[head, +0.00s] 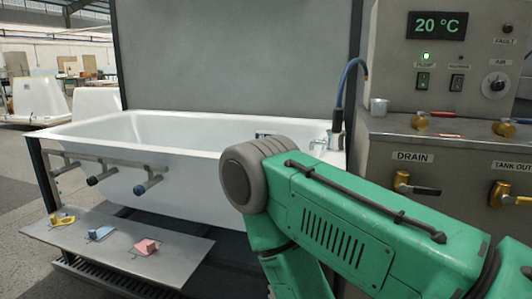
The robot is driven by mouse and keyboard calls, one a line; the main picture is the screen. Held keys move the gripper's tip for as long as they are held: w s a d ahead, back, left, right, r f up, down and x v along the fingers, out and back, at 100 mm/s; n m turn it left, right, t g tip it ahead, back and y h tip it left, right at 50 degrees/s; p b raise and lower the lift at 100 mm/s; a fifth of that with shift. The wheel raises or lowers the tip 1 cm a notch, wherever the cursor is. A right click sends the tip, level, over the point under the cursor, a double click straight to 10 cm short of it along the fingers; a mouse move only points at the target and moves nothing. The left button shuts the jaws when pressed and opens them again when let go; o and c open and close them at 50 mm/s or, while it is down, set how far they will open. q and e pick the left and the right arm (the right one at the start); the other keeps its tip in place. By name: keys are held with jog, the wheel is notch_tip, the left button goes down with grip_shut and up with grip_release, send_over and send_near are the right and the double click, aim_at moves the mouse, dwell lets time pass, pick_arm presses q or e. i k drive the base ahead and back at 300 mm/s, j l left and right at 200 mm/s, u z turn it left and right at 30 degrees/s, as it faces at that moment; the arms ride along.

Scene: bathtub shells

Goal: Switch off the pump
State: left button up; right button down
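The pump switch (423,81) is a small rocker on the grey control panel (395,35) at the upper right. Its small label looks like "PUMP" but is blurred, and a green lamp (426,56) above it is lit. A second, similar switch (457,82) sits to its right, under a dark lamp. A green arm of mine crosses the lower right of the head view, below the panel. Neither gripper shows, so their states are hidden.
A white bathtub (180,135) fills the middle. The panel has a "20 °C" display (437,25) and an air knob (495,85). Below are drain (403,183) and tank-out valves (500,193). A metal shelf (190,250) holds small coloured parts. A blue hose (342,85) hangs beside the panel.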

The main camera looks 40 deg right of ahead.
aim_at(423, 78)
jog(key=z, duration=2.2)
jog(key=i+u, duration=0.8)
